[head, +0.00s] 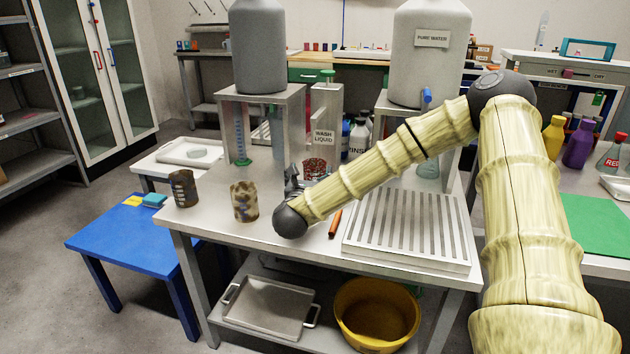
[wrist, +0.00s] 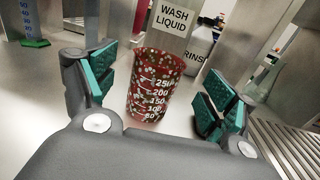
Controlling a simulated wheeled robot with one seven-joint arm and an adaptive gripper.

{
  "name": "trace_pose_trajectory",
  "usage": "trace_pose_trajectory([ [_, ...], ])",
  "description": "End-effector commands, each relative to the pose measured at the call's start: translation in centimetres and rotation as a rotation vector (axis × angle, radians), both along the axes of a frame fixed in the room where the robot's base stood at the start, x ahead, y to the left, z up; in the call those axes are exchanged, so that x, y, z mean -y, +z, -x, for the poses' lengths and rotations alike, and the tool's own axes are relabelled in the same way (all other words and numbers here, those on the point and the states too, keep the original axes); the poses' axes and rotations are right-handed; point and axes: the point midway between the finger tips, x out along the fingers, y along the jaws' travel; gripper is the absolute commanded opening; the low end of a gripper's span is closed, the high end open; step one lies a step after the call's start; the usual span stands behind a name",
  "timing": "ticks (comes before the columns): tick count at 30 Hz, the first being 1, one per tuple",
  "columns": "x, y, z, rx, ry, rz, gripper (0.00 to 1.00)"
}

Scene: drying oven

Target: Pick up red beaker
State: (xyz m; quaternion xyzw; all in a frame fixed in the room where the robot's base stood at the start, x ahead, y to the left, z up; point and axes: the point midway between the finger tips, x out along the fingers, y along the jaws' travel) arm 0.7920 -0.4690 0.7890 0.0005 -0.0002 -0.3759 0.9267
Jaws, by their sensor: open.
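The red beaker (wrist: 156,88) is speckled, with white volume marks, and stands upright on the grey table in front of the wash liquid stand. In the head view it shows behind my arm's end (head: 314,168), partly hidden. My gripper (wrist: 160,92) is open. Its teal-padded fingers are on either side of the beaker in the wrist view, with visible gaps on both sides. In the head view only a small part of the gripper (head: 292,180) shows past my wrist.
Two patterned beakers stand on the table's left, one dark (head: 184,189) and one tan (head: 244,201). A slatted rack (head: 408,230) lies to the right. An orange-brown stick (head: 335,224) lies between. The wash liquid stand (head: 325,110) rises close behind the red beaker.

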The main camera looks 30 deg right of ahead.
Motion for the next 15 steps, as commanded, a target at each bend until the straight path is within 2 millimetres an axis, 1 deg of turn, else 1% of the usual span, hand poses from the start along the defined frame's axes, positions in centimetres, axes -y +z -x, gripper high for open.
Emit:
trace_pose_trajectory([
  [4, 1.1, 0.0, -0.9, 0.001, -0.002, 0.001, 0.85],
  [9, 2.9, 0.0, -2.7, 0.0, -0.002, 0.001, 0.85],
  [15, 4.2, 0.0, -4.1, -0.001, -0.001, 0.001, 0.85],
])
